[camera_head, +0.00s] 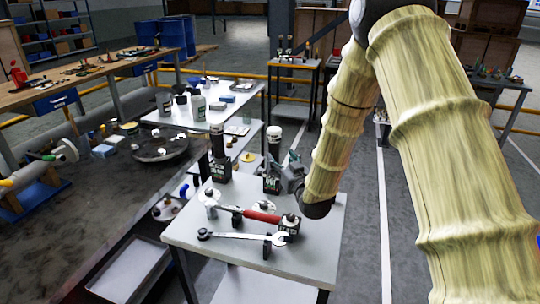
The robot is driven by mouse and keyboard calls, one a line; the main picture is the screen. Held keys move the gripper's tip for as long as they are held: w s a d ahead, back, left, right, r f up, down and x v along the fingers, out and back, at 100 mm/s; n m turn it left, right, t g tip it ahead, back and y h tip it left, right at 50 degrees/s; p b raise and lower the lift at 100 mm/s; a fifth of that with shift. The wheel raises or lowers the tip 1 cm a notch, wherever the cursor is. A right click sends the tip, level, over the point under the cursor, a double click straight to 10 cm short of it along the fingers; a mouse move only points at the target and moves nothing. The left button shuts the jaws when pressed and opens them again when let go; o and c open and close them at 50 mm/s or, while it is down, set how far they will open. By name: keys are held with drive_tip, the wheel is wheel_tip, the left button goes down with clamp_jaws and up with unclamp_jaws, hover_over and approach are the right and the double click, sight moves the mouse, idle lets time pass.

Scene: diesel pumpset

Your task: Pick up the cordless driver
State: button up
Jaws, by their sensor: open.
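I cannot tell for sure which thing is the cordless driver. An upright black tool with a pale top and a wide dark base (218,160) stands at the back left of the near grey table (190,236). A similar upright tool with a white top (274,145) stands to its right, its lower part crowded by grey and green parts. My gripper (285,177) is at the end of my arm beside this second tool. It is open, but its fingers are small and partly hidden, and contact cannot be told.
A red-handled tool (262,216), a wrench (240,237) and a small dark block (290,225) lie at the table's front. A table with bottles (197,107) stands behind left. A dark round pan (160,147) is at left. Floor at right is clear.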

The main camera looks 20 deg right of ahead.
sight(277, 153)
drive_tip(key=shift+d+r, duration=0.1)
drive_tip(key=shift+r, duration=0.7)
drive_tip(key=shift+w, duration=0.1)
drive_tip(key=w, duration=0.1)
drive_tip(key=w+f, duration=0.1)
drive_tip(key=w, duration=0.1)
drive_tip(key=w+f+p, duration=0.1)
drive_tip(key=shift+w+a+f, duration=0.1)
drive_tip(key=shift+w+a, duration=0.15)
drive_tip(key=shift+w, duration=0.1)
drive_tip(key=shift+w+r+p, duration=0.35)
drive_tip(key=shift+w, duration=0.15)
drive_tip(key=shift+w+a+f, duration=0.15)
drive_tip(key=shift+w+f, duration=0.2)
drive_tip(key=shift+w, duration=0.4)
drive_tip(key=shift+s+r, duration=0.2)
drive_tip(key=shift+c, duration=0.8)
clamp_jaws()
